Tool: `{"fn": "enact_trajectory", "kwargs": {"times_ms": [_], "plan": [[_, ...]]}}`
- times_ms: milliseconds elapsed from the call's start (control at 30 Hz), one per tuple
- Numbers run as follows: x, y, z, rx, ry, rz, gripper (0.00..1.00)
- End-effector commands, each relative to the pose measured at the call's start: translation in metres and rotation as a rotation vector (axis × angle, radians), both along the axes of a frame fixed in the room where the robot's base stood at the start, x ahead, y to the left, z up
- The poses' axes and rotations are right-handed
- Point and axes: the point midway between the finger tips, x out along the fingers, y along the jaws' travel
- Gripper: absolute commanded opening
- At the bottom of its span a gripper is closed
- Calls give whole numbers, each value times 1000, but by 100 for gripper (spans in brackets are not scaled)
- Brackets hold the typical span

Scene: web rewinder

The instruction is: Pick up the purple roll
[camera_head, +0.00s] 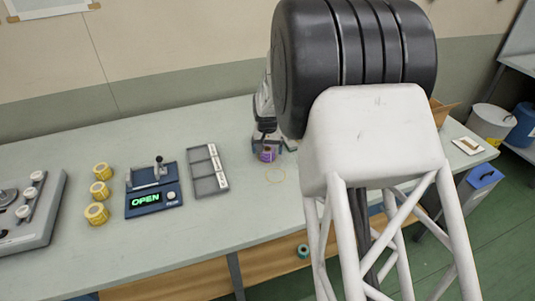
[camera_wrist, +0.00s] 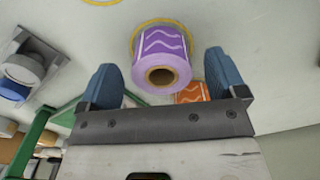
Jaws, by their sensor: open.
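The purple roll (camera_wrist: 163,58) has a white wavy pattern and a brown core. In the wrist view it stands on the table within a yellow ring marking, just beyond and between my open blue fingertips. My gripper (camera_wrist: 160,80) is open and empty, with a gap between each finger and the roll's sides. In the head view the purple roll (camera_head: 267,154) is small, at the table's middle, right below my gripper (camera_head: 272,143). My arm hides part of the area around it.
Several yellow rolls (camera_head: 101,190) stand left of a blue device (camera_head: 155,192) reading OPEN. A grey tray (camera_head: 207,170) lies between the device and the purple roll.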

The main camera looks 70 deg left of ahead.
Motion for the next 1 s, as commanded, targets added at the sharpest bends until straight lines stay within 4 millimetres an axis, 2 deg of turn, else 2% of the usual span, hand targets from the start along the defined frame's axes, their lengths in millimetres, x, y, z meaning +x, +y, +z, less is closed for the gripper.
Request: {"fn": "enact_trajectory", "kwargs": {"times_ms": [200,733,1000], "plan": [[0,0,-13,0,0,0,90],[0,0,-13,0,0,0,90],[0,0,-13,0,0,0,49]]}}
